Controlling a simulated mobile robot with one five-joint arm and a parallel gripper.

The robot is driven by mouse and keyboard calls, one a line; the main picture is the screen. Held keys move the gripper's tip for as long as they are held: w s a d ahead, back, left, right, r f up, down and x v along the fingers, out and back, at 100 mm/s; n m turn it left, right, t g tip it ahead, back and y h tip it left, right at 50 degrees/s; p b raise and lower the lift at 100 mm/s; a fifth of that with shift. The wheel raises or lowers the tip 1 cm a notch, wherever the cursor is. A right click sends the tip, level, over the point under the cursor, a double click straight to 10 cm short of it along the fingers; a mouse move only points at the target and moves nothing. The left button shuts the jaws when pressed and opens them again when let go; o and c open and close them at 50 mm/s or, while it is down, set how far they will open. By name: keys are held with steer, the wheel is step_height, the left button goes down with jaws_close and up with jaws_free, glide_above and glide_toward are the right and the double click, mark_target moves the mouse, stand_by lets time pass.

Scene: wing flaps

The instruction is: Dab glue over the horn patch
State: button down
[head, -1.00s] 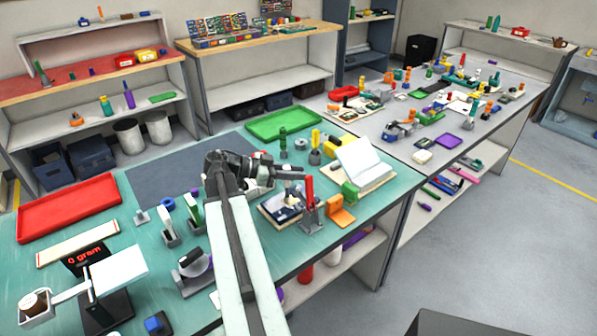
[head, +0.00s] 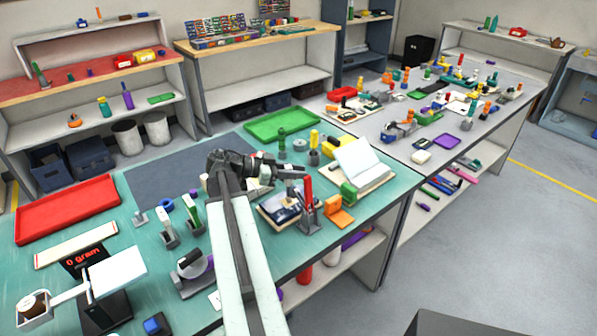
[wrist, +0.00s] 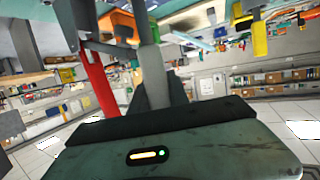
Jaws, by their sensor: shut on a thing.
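My gripper (head: 292,172) reaches right from my wrist, over the back edge of a low tray (head: 268,214) with a dark blue piece on it. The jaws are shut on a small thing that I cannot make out. A red upright piece (head: 308,189) rises from a grey stand (head: 308,215) just right of the fingertips. In the wrist view a red bar (wrist: 100,82) shows beside the grey fingers. I cannot tell whether it touches them. No glue and no horn patch can be picked out.
An orange bracket (head: 340,217) and a green block (head: 349,193) stand to the right, before a white open piece (head: 362,158). A green tray (head: 282,125) lies behind. A red tray (head: 68,208) and a scale (head: 105,285) are at left. The dark mat (head: 185,172) is mostly clear.

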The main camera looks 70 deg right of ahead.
step_height(320, 180, up, 7)
steer(key=p, duration=0.7)
